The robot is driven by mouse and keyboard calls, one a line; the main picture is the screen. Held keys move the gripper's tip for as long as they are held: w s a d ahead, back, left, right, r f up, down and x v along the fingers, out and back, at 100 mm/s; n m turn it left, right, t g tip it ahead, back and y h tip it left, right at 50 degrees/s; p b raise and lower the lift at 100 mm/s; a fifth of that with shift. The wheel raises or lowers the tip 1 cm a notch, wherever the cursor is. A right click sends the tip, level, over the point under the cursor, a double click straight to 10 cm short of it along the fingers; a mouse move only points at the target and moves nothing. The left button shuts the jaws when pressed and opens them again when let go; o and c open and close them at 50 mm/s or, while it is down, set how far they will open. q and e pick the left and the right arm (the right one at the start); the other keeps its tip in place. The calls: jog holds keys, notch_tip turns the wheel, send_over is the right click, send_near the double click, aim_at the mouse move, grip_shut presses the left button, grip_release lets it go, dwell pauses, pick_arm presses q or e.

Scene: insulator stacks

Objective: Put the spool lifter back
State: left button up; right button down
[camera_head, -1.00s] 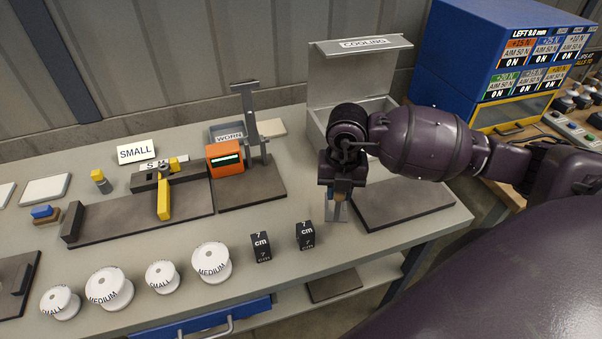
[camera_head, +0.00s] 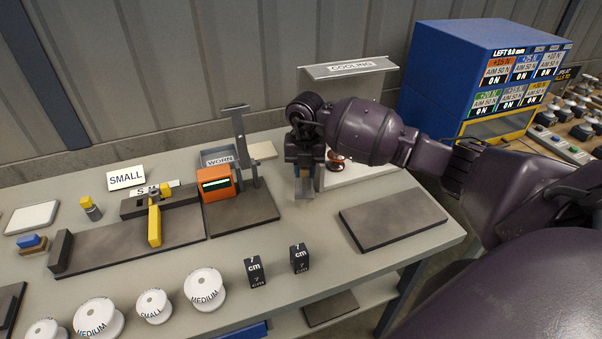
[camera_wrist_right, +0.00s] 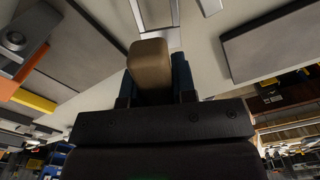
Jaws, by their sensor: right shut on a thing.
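The spool lifter has a tan-brown handle (camera_wrist_right: 150,62) and a flat grey metal end (camera_head: 304,188). My right gripper (camera_head: 304,170) is shut on the handle. It holds the lifter with the metal end pointing down, over the grey table between two dark slabs. I cannot tell whether the metal end touches the table. In the right wrist view the handle stands between the dark fingers, with grey metal (camera_wrist_right: 155,14) beyond it. My left gripper is not in view.
Right of the gripper lies a bare dark slab (camera_head: 392,220). On the left are the orange-display stand (camera_head: 217,184), a yellow-handled fixture (camera_head: 154,225) and white spools (camera_head: 205,290). The "COOLING" panel (camera_head: 350,68) is behind. Two black cubes (camera_head: 299,257) stand in front.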

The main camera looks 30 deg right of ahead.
jog(key=shift+w+d, duration=0.15)
jog(key=shift+w, duration=0.5)
jog(key=shift+w+d, duration=0.15)
jog(key=shift+w, duration=0.45)
jog(key=shift+f, duration=1.75)
jog(key=shift+f, duration=0.1)
jog(key=c, duration=0.9)
grip_release()
jog(key=shift+r, duration=0.25)
notch_tip(320, 180, up, 7)
jog(key=shift+r, duration=0.15)
